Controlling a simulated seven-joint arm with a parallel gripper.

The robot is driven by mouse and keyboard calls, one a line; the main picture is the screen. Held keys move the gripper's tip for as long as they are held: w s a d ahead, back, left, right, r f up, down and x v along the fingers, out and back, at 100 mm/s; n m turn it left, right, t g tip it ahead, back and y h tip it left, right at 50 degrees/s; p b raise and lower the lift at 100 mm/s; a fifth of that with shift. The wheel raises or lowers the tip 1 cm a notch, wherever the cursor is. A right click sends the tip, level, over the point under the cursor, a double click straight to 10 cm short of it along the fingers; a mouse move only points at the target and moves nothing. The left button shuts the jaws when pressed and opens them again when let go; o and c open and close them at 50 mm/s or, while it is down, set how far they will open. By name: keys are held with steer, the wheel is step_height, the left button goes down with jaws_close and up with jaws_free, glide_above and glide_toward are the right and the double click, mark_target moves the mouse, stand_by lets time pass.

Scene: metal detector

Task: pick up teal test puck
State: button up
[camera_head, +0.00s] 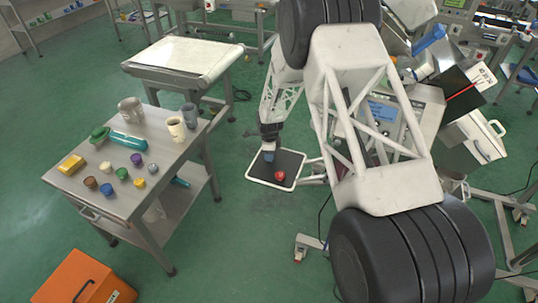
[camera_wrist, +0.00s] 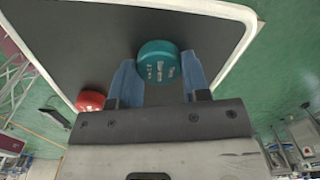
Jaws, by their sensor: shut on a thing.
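The teal test puck (camera_wrist: 159,66) shows in the wrist view between the two blue fingers of my gripper (camera_head: 268,157). The fingers are shut on its sides, and white lettering shows on the puck's face. In the head view my gripper is over the far left part of a black tray (camera_head: 291,161) with a white rim. I cannot make out the puck in the head view. Whether the puck still touches the tray is not clear.
A red puck (camera_head: 279,176) lies on the tray near my gripper; it also shows in the wrist view (camera_wrist: 90,101). A metal cart (camera_head: 100,205) at left holds several coloured pucks, a teal bottle (camera_head: 128,140) and mugs. An orange case (camera_head: 84,280) sits at bottom left. Green floor separates cart and tray.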

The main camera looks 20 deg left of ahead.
steer(key=shift+r, duration=0.1)
steer(key=shift+r, duration=0.7)
step_height(320, 180, up, 2)
steer(key=shift+r, duration=0.1)
steer(key=s+d, duration=0.3)
steer(key=s, duration=0.1)
steer(key=s+d, duration=0.3)
steer(key=s, duration=0.2)
steer(key=s+d+r, duration=0.1)
steer(key=s+d, duration=0.1)
steer(key=s, duration=0.2)
steer(key=shift+s+d+r, duration=0.1)
steer(key=shift+s+d, duration=0.05)
steer(key=shift+d, duration=0.25)
stand_by(0.8)
